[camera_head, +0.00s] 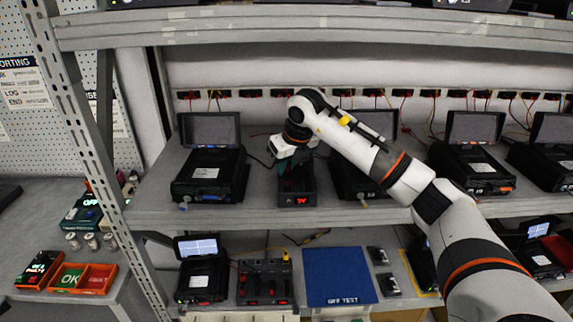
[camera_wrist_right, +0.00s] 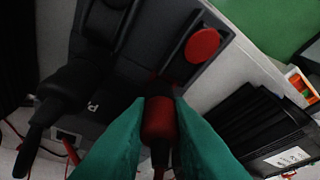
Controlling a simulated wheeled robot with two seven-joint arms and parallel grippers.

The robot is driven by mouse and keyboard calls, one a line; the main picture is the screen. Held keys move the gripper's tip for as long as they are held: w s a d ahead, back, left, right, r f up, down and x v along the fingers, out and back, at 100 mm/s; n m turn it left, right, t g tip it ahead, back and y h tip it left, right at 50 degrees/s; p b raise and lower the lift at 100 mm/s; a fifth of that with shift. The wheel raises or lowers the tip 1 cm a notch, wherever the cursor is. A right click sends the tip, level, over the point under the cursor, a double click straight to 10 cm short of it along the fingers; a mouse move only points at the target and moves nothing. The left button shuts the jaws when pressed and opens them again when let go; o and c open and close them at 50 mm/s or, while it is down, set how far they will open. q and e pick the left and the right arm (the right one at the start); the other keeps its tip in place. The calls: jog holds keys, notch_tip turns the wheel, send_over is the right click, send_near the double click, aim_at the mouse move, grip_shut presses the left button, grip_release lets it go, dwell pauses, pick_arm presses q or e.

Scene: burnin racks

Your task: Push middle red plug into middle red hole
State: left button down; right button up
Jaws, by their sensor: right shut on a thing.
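My right gripper (camera_head: 286,160) is on the upper shelf, over the back of a small black unit (camera_head: 297,187) with a lit red display. In the right wrist view its green fingers (camera_wrist_right: 160,122) are shut on a red plug (camera_wrist_right: 158,118), with a dark cable end below it. The plug's front end is at the dark panel (camera_wrist_right: 125,65) of the unit. I cannot tell how deep it sits, and the hole is hidden. A round red part (camera_wrist_right: 203,45) shows on the panel above right of the plug. A black plug (camera_wrist_right: 65,90) is at the left. My left gripper is not in view.
Black testers with screens stand left (camera_head: 210,170) and right (camera_head: 362,170) of the unit. Red and black sockets (camera_head: 340,93) line the back wall. A blue mat (camera_head: 340,277) and a switch panel (camera_head: 265,285) lie on the shelf below. A metal upright (camera_head: 75,110) stands at the left.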

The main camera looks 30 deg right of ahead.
jog(key=shift+f, duration=0.35)
jog(key=o, duration=0.8)
jog(key=shift+o, duration=0.4)
jog(key=shift+o, duration=0.4)
jog(key=shift+o, duration=1.3)
jog(key=shift+a+r, duration=0.1)
jog(key=shift+r, duration=0.05)
jog(key=shift+d+r, duration=0.1)
jog(key=shift+d, duration=0.1)
jog(key=shift+c, duration=0.4)
